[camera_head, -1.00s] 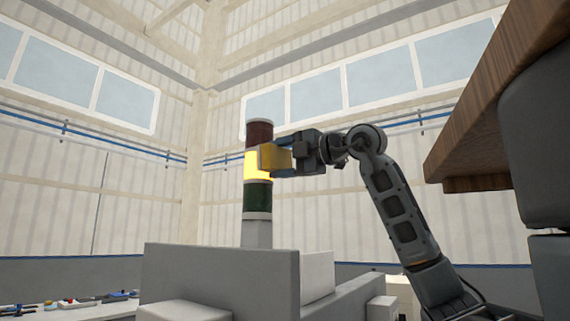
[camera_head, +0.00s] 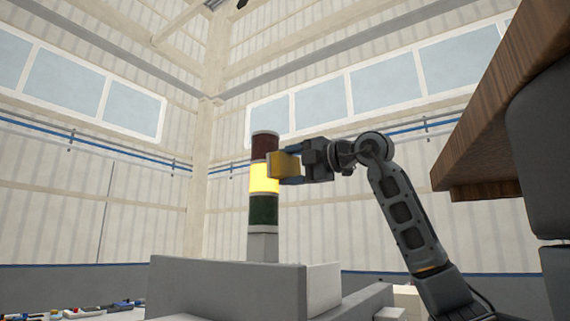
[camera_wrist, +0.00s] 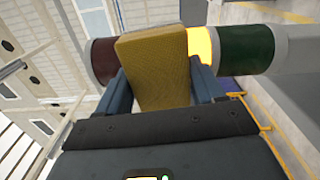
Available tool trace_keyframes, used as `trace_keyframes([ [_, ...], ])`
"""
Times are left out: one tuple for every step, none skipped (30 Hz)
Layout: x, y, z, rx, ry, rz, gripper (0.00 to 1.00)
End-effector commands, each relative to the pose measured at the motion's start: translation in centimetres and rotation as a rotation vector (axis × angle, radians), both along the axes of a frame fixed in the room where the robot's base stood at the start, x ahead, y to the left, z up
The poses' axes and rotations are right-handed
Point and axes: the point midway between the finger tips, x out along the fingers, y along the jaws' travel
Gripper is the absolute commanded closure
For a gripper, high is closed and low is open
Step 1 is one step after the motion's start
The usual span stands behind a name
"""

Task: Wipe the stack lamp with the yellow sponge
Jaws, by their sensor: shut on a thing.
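The stack lamp (camera_head: 264,209) stands upright on a grey block, with a dark red section on top, a lit yellow section in the middle and a dark green section below. My gripper (camera_head: 290,165) is at its right side, shut on the yellow sponge (camera_head: 283,165). The sponge is at the border of the red and yellow sections and overlaps the lamp in the picture. In the wrist view the sponge (camera_wrist: 158,72) sits between my two fingers and hides part of the lamp's red and yellow sections. The green section (camera_wrist: 246,49) shows to the right. I cannot tell whether sponge and lamp touch.
Grey and white blocks (camera_head: 225,287) surround the lamp's base. A wooden top (camera_head: 495,110) juts in at the right, beyond my arm. Several small items (camera_head: 90,309) lie on a surface at the lower left. The air left of the lamp is clear.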

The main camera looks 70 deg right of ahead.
Motion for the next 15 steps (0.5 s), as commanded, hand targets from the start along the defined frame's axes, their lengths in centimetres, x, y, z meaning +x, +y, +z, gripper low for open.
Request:
trace_keyframes([
  [0.0,-0.5,0.0,0.002,0.000,-0.001,0.57],
  [-0.1,-0.7,0.0,0.002,0.000,-0.001,0.57],
  [-0.1,-0.9,0.0,0.001,0.001,-0.001,0.57],
  [-0.1,-1.1,0.0,0.002,0.000,-0.001,0.57],
  [-0.1,-1.2,0.0,0.002,0.001,-0.001,0.57],
  [-0.2,-1.3,0.0,0.002,0.001,-0.001,0.57],
  [-0.2,-1.4,0.0,0.001,0.002,-0.002,0.57],
  [-0.2,-1.4,0.0,0.001,0.002,-0.002,0.57],
  [-0.2,-1.5,-0.1,0.001,0.002,-0.002,0.57],
  [-0.2,-1.5,-0.1,0.001,0.002,-0.002,0.57],
  [-0.2,-1.5,-0.1,0.001,0.002,-0.002,0.57],
  [-0.2,-1.5,-0.1,0.001,0.002,-0.002,0.57],
  [-0.2,-1.5,-0.1,0.002,0.003,-0.002,0.57],
  [-0.2,-1.5,-0.1,0.002,0.003,-0.002,0.57],
  [-0.2,-1.5,-0.1,0.002,0.003,-0.002,0.57],
])
